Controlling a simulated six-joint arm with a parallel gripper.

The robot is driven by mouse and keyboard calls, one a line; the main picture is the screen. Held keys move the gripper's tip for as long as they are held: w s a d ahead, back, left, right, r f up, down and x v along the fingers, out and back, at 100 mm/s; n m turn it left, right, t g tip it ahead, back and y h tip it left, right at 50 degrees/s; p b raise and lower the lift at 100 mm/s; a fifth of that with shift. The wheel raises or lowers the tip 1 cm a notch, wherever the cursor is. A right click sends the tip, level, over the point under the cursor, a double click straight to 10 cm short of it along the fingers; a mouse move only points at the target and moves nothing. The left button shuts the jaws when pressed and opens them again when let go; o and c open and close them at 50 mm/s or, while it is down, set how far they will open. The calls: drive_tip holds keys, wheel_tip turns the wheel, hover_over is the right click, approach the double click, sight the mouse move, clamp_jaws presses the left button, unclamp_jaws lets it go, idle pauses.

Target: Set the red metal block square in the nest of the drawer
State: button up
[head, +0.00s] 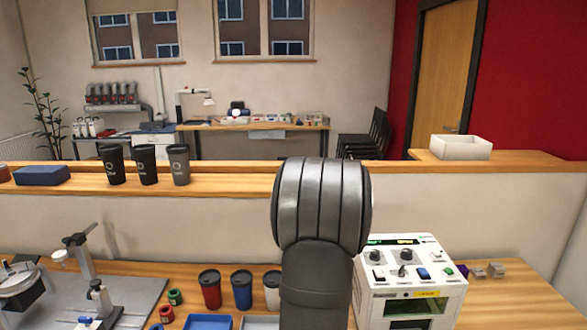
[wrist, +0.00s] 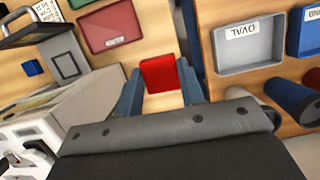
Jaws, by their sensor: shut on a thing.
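In the wrist view the red metal block (wrist: 160,73) sits between the blue fingertips of my gripper (wrist: 158,82), which is shut on it. The block is over bare wood, and its height above the table is hard to tell. At the upper left is a grey plate with a square outline (wrist: 66,66), which may be the drawer's nest. The white laser marker (wrist: 40,112) is at the left edge. It also shows in the head view (head: 440,258), right of my arm. Gripper and block are hidden there.
A red tray (wrist: 110,26) lies near the block. A grey tray labelled OVAL (wrist: 248,50) and a blue tray (wrist: 308,32) are at right. A small blue block (wrist: 32,67) is at left. Cups (head: 209,288) stand left of my arm in the head view.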

drive_tip(key=w+a+f, duration=0.4)
drive_tip(key=a+f, duration=0.2)
drive_tip(key=a, duration=0.3)
drive_tip(key=s+a+r, duration=0.3)
drive_tip(key=s+a, duration=0.6)
drive_tip(key=s, duration=0.2)
drive_tip(key=a+f, duration=0.2)
drive_tip(key=a, duration=0.1)
drive_tip(key=a+f, duration=0.2)
drive_tip(key=a, duration=0.2)
drive_tip(key=a+f, duration=0.3)
drive_tip(key=a, duration=0.1)
drive_tip(key=shift+w, duration=0.1)
drive_tip(key=shift+a+f, duration=0.15)
drive_tip(key=shift+f, duration=2)
drive_tip(key=shift+f, duration=0.1)
drive_tip(key=o, duration=1)
